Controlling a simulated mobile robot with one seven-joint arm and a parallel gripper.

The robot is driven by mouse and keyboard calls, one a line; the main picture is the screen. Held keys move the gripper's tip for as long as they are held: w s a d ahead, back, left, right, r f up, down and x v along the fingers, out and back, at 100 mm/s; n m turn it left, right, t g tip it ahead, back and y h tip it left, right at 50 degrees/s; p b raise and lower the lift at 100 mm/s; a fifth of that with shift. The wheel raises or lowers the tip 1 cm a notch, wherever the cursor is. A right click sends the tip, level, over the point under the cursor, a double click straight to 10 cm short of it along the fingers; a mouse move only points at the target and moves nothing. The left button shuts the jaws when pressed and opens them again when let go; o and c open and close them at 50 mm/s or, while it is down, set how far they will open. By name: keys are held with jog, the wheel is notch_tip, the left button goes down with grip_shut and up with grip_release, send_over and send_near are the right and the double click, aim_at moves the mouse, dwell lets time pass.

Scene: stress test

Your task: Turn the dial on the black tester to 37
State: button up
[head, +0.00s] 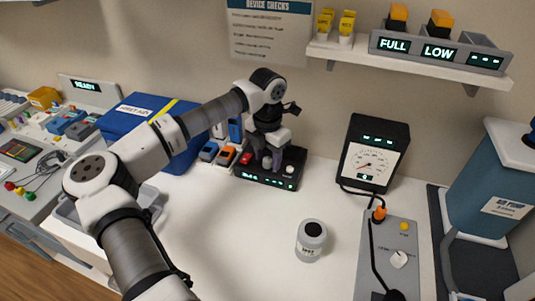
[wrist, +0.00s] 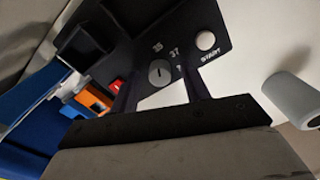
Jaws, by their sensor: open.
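The black tester (head: 262,184) stands at the back of the white bench, with green lit readouts on its front edge. In the wrist view its black top (wrist: 185,25) carries a round grey dial (wrist: 159,73) with a short mark on it. The labels 35 and 37 are printed by the dial, and a pale START button (wrist: 205,40) sits to its upper right. My gripper (head: 274,160) points down over the tester. In the wrist view my gripper (wrist: 157,88) is open, its fingers on either side of the dial; contact cannot be told. In the head view the gripper hides the dial.
A grey lidded jar (head: 311,240) stands front right, a black gauge (head: 374,152) to the right. The bench between tester and jar is clear.

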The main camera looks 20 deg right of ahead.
jog(key=c, duration=1)
jog(key=shift+f+m+b, duration=0.1)
jog(key=shift+m+b, duration=0.2)
jog(key=shift+b, duration=0.1)
jog(key=shift+f+m+b, duration=0.1)
jog(key=shift+m+b, duration=0.5)
jog(key=shift+b, duration=0.05)
jog(key=shift+m+b, duration=1)
jog(key=shift+m, duration=0.2)
jog(key=m+b, duration=0.2)
jog(key=m, duration=0.2)
jog(key=shift+m, duration=0.3)
jog(key=shift+r, duration=0.2)
